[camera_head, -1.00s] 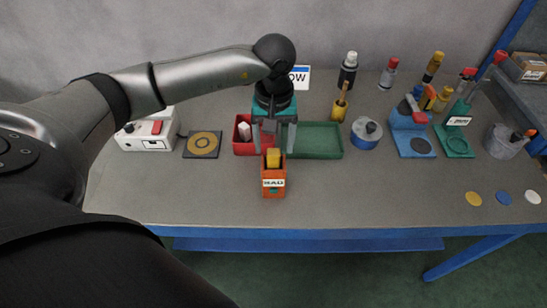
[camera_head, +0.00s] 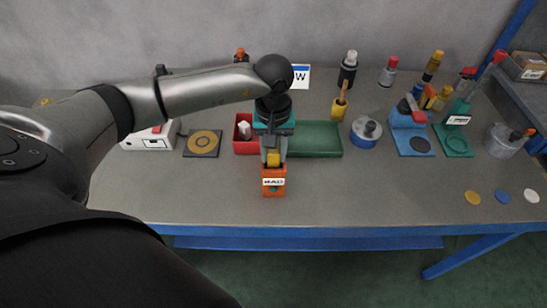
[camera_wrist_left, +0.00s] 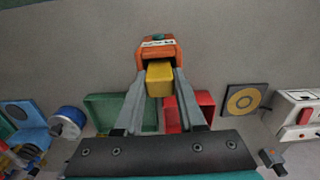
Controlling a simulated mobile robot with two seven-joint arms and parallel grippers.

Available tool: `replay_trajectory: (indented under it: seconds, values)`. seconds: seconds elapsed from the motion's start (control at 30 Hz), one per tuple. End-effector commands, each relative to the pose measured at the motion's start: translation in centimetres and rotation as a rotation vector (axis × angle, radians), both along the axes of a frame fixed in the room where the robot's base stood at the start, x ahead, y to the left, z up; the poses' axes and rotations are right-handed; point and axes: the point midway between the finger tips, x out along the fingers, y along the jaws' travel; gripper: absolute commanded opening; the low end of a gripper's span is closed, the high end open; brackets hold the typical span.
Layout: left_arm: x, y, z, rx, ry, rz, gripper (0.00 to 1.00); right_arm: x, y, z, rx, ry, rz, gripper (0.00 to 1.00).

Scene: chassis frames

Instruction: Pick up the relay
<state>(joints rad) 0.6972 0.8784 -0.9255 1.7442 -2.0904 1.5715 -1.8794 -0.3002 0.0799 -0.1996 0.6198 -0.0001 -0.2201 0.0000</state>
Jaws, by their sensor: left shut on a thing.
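A yellow block (camera_head: 273,161), which I take to be the relay, stands in an upright orange holder (camera_head: 273,189) near the middle of the bench. The holder has a white label that I cannot read for sure. My left gripper (camera_head: 274,156) points down from above and is shut on the yellow block's upper part. In the left wrist view the yellow block (camera_wrist_left: 160,80) sits between the two fingers, with the orange holder (camera_wrist_left: 156,47) around its far end. The block's lower part is hidden inside the holder. My right gripper is not in view.
A red bin (camera_head: 241,147) and a green tray (camera_head: 316,139) stand just behind the holder. A black pad with a gold ring (camera_head: 202,143) and a white box (camera_head: 146,143) are to the left. A blue-sided pot (camera_head: 366,132) stands right. The bench front is mostly clear.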

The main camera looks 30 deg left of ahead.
Motion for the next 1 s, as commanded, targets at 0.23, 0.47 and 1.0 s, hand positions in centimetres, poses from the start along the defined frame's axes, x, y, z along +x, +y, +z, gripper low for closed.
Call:
replay_trajectory:
  seconds: [0.23, 0.47, 1.0]
  values:
    - [0.0, 0.0, 0.0, 0.001, -0.001, 0.000, 0.00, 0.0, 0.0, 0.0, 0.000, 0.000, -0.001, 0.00]
    - [0.0, 0.0, 0.0, 0.001, -0.001, 0.000, 0.00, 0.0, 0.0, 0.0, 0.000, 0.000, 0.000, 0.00]
    - [0.2, 0.1, 6.1, 0.000, -0.008, -0.001, 0.00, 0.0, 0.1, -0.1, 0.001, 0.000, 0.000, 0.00]
